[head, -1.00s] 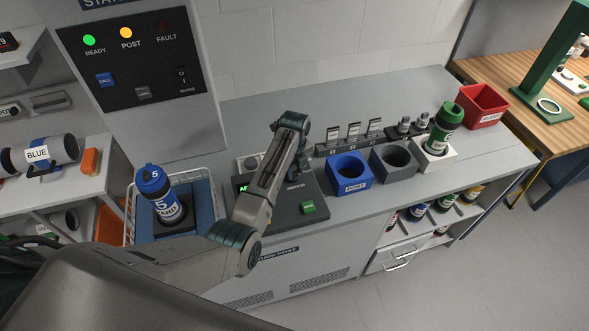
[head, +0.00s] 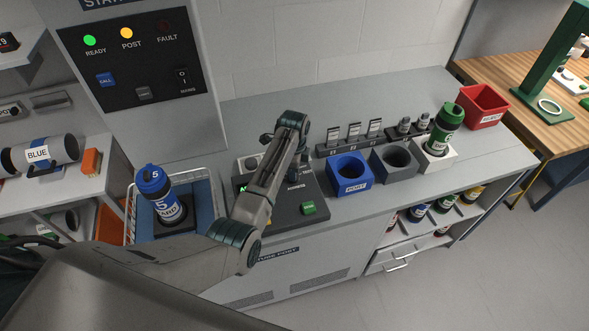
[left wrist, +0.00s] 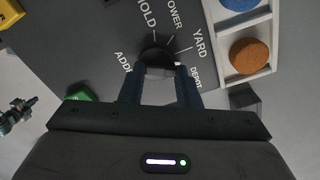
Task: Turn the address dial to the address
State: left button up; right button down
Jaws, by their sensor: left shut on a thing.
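The address dial (left wrist: 157,57) is a dark round knob on a grey sloped panel (left wrist: 95,40). White labels around it read HOLD, one ending in "OWER", YARD and DEPOT, partly cut off or tilted. My left gripper (left wrist: 160,88) is shut on the dial, one finger at each side. A short white mark shows at the dial's right edge, near DEPOT; I cannot tell for sure where the dial points. In the head view my left gripper (head: 298,172) reaches down to the console (head: 285,212), and my wrist hides the dial and most of the green display (head: 243,187).
A green button (head: 308,208) is on the console's front right. Blue (head: 352,186) and grey (head: 393,172) sockets, a green-capped tube (head: 446,125) and a red bin (head: 482,106) stand rightward. A blue-capped tube (head: 160,195) labelled 5 YARD stands at left.

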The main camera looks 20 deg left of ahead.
pick_arm(q)
jog(key=n, duration=0.5)
jog(key=shift+w+a+r+n, duration=0.1)
jog(key=shift+a+n, duration=0.1)
jog(key=shift+n, duration=0.1)
jog(key=n, duration=0.4)
jog(key=shift+a, duration=0.1)
jog(key=n, duration=0.5)
jog(key=shift+a+n, duration=0.1)
jog(key=shift+n, duration=0.3)
jog(key=shift+s+n, duration=0.2)
jog(key=shift+n, duration=1.8)
jog(key=o, duration=1)
jog(key=shift+c, duration=0.2)
